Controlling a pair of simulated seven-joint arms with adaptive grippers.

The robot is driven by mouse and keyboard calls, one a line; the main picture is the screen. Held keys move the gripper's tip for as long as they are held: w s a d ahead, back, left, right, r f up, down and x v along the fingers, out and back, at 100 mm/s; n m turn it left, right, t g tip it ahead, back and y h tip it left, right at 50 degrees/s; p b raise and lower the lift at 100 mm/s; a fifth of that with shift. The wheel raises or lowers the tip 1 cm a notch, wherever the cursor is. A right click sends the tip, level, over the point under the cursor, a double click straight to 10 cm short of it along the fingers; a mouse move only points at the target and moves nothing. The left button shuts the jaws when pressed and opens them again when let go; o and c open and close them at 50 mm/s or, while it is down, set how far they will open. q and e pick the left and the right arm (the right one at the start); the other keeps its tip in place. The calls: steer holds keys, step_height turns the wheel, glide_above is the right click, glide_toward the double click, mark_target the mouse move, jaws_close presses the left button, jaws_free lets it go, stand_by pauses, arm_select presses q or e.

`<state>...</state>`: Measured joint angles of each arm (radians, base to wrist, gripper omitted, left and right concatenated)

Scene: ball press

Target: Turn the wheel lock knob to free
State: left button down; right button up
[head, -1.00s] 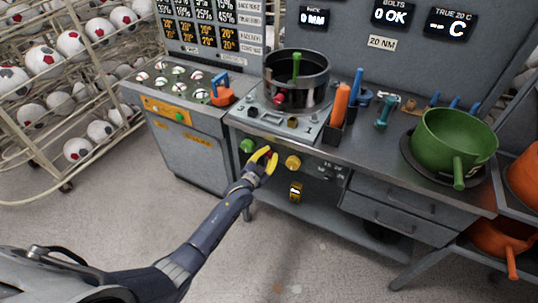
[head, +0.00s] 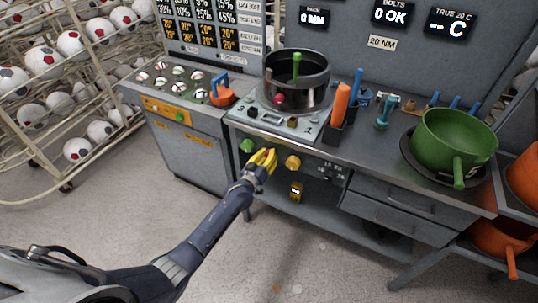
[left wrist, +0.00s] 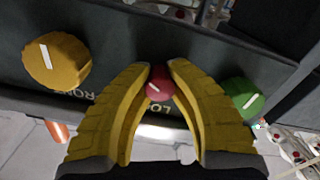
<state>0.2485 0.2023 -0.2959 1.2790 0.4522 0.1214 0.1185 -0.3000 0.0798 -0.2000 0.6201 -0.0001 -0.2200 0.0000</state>
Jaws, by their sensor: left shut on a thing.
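My left gripper (head: 265,157) is at the front panel of the bench, its yellow fingers closed in on a small red knob. In the left wrist view the gripper (left wrist: 160,82) has the red knob (left wrist: 159,86) between its fingertips. A partly hidden label starting "LO" shows beside that knob, behind the fingers. A green knob (head: 247,146) with a white mark is on one side and a larger yellow knob (head: 293,162) on the other. They also show in the wrist view, green (left wrist: 243,97) at right and yellow (left wrist: 57,60) at left. My right gripper is out of view.
Above the panel stands a dark pot (head: 296,80) on a scale-like unit. An orange-handled tool (head: 341,103) is in a holder to its right. A green pot (head: 452,140) sits further right. A ball rack (head: 60,90) is at left. The floor in front is clear.

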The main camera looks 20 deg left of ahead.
arm_select(q)
steer(key=n, duration=0.5)
steer(key=shift+n, duration=0.4)
stand_by(0.4)
steer(key=c, duration=1.1)
jaws_free()
steer(key=shift+s, duration=0.1)
steer(key=s+a, duration=0.2)
steer(key=s, duration=0.9)
steer(key=shift+s+a, duration=0.2)
steer(key=shift+s, duration=0.1)
